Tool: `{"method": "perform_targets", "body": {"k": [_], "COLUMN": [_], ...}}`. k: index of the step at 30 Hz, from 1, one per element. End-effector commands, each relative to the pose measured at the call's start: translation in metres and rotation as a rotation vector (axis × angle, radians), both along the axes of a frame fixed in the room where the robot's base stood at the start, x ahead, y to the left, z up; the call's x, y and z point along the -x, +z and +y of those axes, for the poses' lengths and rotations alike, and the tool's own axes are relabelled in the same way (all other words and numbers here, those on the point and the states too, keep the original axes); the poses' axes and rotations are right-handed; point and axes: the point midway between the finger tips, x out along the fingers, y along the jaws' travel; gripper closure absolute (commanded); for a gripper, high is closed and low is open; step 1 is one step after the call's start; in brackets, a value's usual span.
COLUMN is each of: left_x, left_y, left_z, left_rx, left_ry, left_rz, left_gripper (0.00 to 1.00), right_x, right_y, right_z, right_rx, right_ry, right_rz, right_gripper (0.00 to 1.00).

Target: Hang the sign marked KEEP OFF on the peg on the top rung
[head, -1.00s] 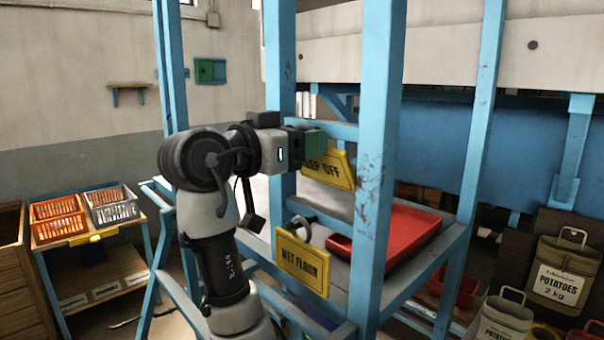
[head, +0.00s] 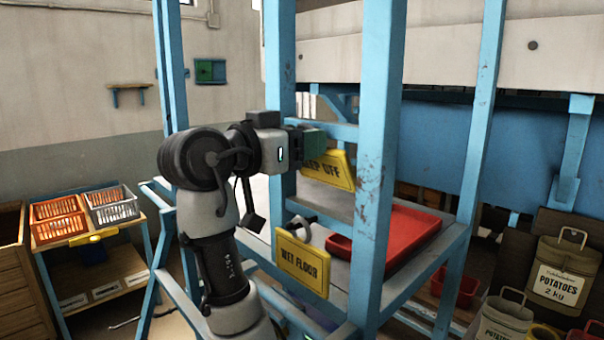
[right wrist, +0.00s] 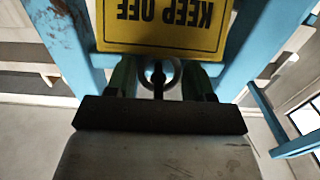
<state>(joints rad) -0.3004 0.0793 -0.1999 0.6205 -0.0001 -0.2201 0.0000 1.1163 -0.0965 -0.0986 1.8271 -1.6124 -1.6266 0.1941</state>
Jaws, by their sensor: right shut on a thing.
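My right gripper (head: 312,143) is shut on the KEEP OFF sign (head: 337,172), a yellow plate with black letters, at the upper rung (head: 345,131) of the blue frame. The sign hangs tilted below the fingers, its left part hidden behind them in the head view. In the right wrist view the sign (right wrist: 165,30) appears upside down, and its ring (right wrist: 174,72) shows between the green fingers (right wrist: 160,80). A dark upright piece, perhaps the peg, lies in line with the ring; I cannot tell if it passes through. My left gripper is out of view.
A yellow WET FLOOR sign (head: 302,264) hangs lower on the frame. A blue post (head: 378,150) stands close right of the KEEP OFF sign. A red tray (head: 405,232) lies on the shelf behind. Baskets (head: 112,208) stand on a bench at left.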

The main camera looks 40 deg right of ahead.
Motion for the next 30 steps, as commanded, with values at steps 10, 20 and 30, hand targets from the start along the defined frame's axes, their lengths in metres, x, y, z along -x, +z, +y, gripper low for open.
{"method": "perform_targets", "body": {"k": [10,20,30], "left_x": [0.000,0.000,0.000], "left_y": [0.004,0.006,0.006], "left_z": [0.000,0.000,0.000], "left_rx": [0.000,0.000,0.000], "left_ry": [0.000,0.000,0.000], "left_rz": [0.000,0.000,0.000], "left_gripper": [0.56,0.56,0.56], "right_x": [0.000,0.000,0.000], "right_y": [0.008,0.013,0.013], "right_z": [0.000,0.000,0.002], "right_rx": [0.001,0.001,0.001], "right_ry": [0.000,0.000,0.001], "right_rz": [-0.001,-0.001,0.000], "right_gripper": [0.68,0.68,0.68]}}
